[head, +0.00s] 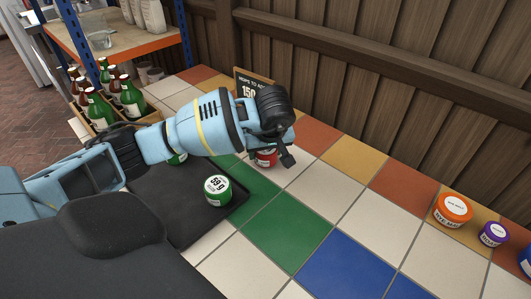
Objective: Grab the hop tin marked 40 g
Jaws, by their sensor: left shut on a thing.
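My left gripper (280,158) reaches in from the left and is shut on a red tin (265,160) low over the tiled counter. The arm hides most of this tin, and I cannot read its mark or tell whether it touches the tiles. A green tin with a white lid label (217,188) stands on the black tray (187,224); its number is too small to read surely. Another green thing, perhaps a tin (177,159), is mostly hidden behind my arm. An orange tin (453,209) and a purple tin (493,234) stand at the right. My right gripper is out of view.
A small sign (249,87) reading "Hops to add 150" stands by the wooden fence (310,50). A crate of bottles (150,118) and a shelf (125,42) are at the back left. A blue thing (526,260) is cut off at the right edge. The middle tiles are clear.

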